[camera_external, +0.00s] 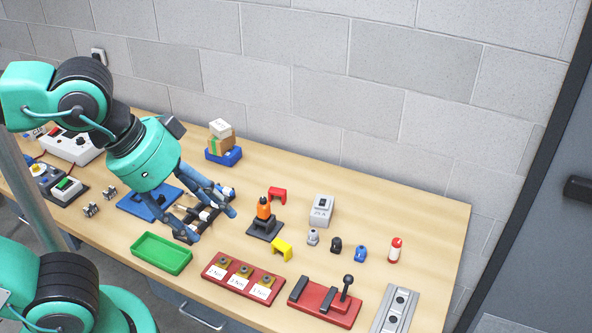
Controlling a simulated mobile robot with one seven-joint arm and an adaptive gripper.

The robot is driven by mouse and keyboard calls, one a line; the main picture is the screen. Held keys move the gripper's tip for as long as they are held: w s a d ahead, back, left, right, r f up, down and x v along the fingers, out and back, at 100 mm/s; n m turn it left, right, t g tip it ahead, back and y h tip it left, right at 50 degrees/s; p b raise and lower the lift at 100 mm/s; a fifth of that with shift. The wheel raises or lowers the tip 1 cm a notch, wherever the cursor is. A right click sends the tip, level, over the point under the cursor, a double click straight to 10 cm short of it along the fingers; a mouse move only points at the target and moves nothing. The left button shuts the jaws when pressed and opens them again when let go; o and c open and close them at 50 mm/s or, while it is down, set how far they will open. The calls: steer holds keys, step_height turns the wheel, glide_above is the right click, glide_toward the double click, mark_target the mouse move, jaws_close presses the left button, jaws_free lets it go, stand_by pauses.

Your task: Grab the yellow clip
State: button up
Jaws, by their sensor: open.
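The yellow clip (282,249) stands on the wooden table, shaped like a small bent bracket. It is between the black stand with the orange tool and the red tray with brass pieces. My gripper (214,224) is open, with its two blue-grey fingers spread and pointing down to the right. It is to the left of the yellow clip and apart from it. The fingers are over or beside a dark rack (206,213) with pale cylindrical pieces, which they partly cover. I cannot tell if they touch it.
A red clip (278,194) stands behind the orange tool (264,209) on its black base. A green tray (161,252) and the red tray (241,279) are at the front. A red lever block (325,301) and several small fittings are to the right. A wall runs behind the table (420,220).

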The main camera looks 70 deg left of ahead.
steer(key=shift+w, duration=0.1)
steer(key=m+g+y, duration=0.2)
steer(key=m+g, duration=0.5)
steer(key=m, duration=0.4)
glide_above(280, 246)
steer(key=w+d, duration=0.1)
steer(key=w+d+f+x, duration=0.1)
steer(key=w+d+x, duration=0.1)
steer(key=x, duration=1.2)
steer(key=w+d+x, duration=0.1)
steer(key=d+x, duration=0.2)
steer(key=x, duration=1)
steer(key=shift+w+f, duration=0.1)
steer(key=shift+f, duration=0.1)
steer(key=shift+w+b+x, duration=0.2)
steer(key=shift+b+x, duration=0.8)
steer(key=shift+x, duration=3.3)
steer(key=shift+d+f, duration=0.15)
steer(key=shift+d, duration=0.05)
steer(key=shift+d+b+x, duration=0.2)
steer(key=shift+b+x, duration=0.65)
steer(key=shift+x, duration=1.65)
